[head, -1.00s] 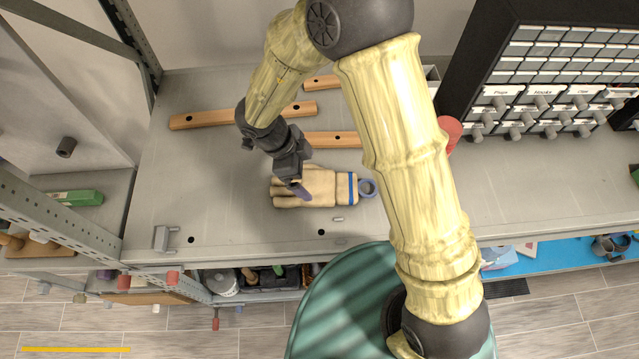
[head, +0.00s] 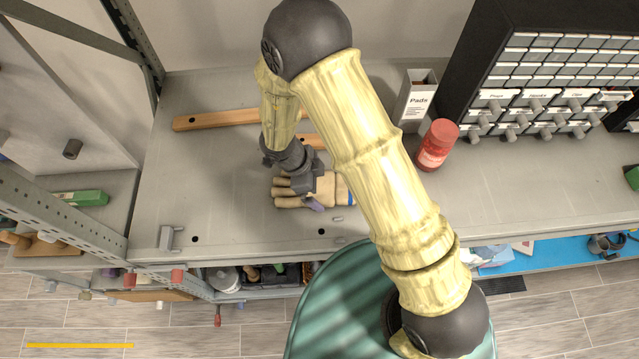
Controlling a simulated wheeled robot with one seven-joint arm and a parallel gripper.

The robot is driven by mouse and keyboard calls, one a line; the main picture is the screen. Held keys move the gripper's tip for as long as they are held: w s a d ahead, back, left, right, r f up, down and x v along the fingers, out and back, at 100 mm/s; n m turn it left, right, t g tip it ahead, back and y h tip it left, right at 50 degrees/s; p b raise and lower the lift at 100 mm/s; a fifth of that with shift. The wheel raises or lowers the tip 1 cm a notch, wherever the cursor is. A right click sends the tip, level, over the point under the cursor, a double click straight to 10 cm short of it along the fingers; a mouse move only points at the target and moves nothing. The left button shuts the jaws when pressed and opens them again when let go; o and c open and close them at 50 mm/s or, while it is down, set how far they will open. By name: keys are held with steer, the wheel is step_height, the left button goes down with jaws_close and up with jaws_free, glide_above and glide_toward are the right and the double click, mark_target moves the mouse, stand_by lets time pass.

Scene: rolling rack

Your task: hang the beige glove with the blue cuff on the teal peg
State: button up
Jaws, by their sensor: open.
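The beige glove (head: 288,202) lies flat on the grey bench top, fingers pointing left. Its blue cuff (head: 350,190) is at the right end, partly hidden behind my arm; the ring seen there before is hidden. My gripper (head: 315,201) is open over the middle of the glove, pointing down, with a purple-grey finger showing at the glove's near edge. I cannot tell whether the fingers touch the glove. I cannot make out a teal peg in this view.
Wooden bars (head: 215,120) lie behind the glove. A red jar (head: 437,146) and a "Pads" box (head: 416,97) stand right of my arm, by a black drawer cabinet (head: 470,62). Pegs, including a red one (head: 178,276), stick out below the bench's front left edge. The bench's left front is mostly clear.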

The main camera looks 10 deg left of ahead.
steer(key=shift+d+f, duration=0.2)
steer(key=shift+f, duration=0.15)
steer(key=shift+c, duration=0.4)
steer(key=c, duration=0.6)
steer(key=shift+c, duration=0.2)
steer(key=shift+r, duration=0.15)
step_height(320, 180, up, 10)
steer(key=b, duration=0.2)
